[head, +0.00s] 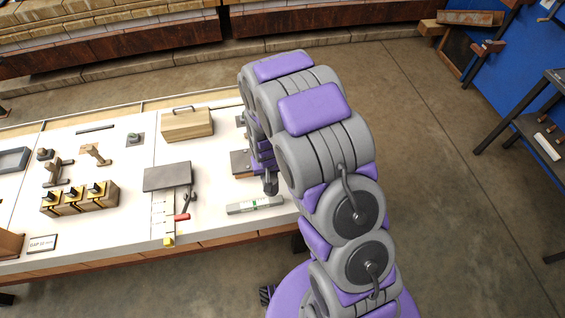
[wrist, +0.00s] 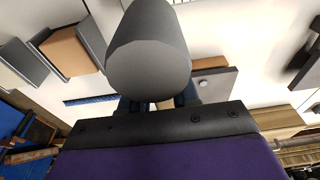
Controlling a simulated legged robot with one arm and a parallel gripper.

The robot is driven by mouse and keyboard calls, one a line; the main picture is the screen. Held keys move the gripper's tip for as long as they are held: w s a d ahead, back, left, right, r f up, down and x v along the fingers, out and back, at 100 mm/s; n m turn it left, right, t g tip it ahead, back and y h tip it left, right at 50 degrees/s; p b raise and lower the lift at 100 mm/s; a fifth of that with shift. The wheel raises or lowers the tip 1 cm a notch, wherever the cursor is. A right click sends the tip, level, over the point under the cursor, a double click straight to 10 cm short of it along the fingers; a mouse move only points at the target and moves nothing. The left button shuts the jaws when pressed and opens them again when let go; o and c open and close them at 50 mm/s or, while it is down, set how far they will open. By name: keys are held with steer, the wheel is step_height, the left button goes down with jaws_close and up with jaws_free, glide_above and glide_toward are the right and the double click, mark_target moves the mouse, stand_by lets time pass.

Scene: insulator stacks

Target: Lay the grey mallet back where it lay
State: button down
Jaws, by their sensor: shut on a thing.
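The grey mallet (wrist: 148,55) shows in the wrist view as a thick dark grey cylinder close to the camera. My gripper (wrist: 156,104) is shut on it; the cylinder hides most of the fingers and the part they hold. In the head view, a dark grey end that looks like the mallet (head: 270,184) hangs below my purple and grey wrist, over the right part of the white table (head: 215,222). I cannot tell whether it touches the tabletop.
A grey plate (head: 241,163) lies just left of the mallet. A level (head: 255,205) lies in front of it. Further left are a dark slab (head: 167,176), a red-handled tool (head: 183,216) and a wooden box (head: 187,124) with a handle. Some white tabletop between them is bare.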

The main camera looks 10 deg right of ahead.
steer(key=shift+w+f, duration=0.3)
steer(key=shift+w, duration=0.05)
steer(key=shift+w+d+f+b, duration=0.7)
steer(key=shift+w+d, duration=0.65)
steer(key=shift+w, duration=0.85)
steer(key=shift+w+d+f+b, duration=0.55)
steer(key=shift+w+d+f, duration=0.6)
steer(key=shift+w, duration=1.05)
steer(key=shift+w+d+f+b, duration=0.6)
steer(key=shift+w+d, duration=0.9)
steer(key=shift+w, duration=0.7)
steer(key=shift+a+r, duration=0.1)
steer(key=shift+a, duration=0.05)
steer(key=shift+a+f, duration=0.15)
steer(key=shift+f, duration=0.2)
steer(key=c, duration=0.8)
jaws_free()
steer(key=shift+d, duration=0.2)
